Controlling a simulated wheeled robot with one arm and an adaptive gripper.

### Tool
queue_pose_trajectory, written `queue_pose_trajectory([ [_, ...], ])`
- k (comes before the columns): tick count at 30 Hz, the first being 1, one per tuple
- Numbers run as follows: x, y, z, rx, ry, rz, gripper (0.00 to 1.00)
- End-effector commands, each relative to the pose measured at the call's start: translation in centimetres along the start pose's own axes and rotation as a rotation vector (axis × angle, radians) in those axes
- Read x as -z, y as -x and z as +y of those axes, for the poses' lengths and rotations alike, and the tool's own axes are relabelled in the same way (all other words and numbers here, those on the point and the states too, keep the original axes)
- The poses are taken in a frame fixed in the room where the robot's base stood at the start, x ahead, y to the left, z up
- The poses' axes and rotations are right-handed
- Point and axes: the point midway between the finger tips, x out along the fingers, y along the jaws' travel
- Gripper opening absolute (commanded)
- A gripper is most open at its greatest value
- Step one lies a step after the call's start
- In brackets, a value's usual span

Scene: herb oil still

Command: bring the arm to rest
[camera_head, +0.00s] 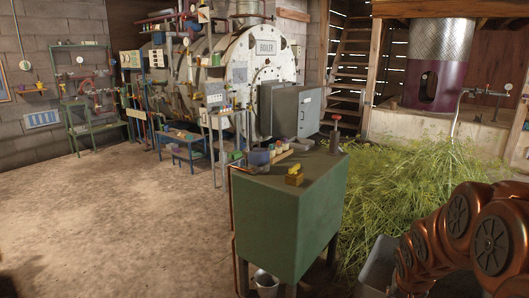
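Copper-coloured links of my arm show at the lower right edge, in front of the heap of green herbs. The end of the arm is outside the picture, so my gripper is not seen. Whether it holds anything cannot be told.
A green cabinet (286,222) stands in the middle foreground with a yellow object (294,178) and small pots on top. A metal bucket (266,283) is below it. Cut herbs (415,190) lie right. A boiler (240,62) stands behind. The floor (110,215) at left is clear.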

Motion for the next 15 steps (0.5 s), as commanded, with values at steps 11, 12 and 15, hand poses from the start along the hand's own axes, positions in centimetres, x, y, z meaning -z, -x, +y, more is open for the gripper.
queue_pose_trajectory([
  [11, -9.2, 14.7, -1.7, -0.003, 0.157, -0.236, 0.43],
  [12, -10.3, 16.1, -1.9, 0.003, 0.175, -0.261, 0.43],
  [15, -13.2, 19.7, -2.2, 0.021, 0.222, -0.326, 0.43],
])
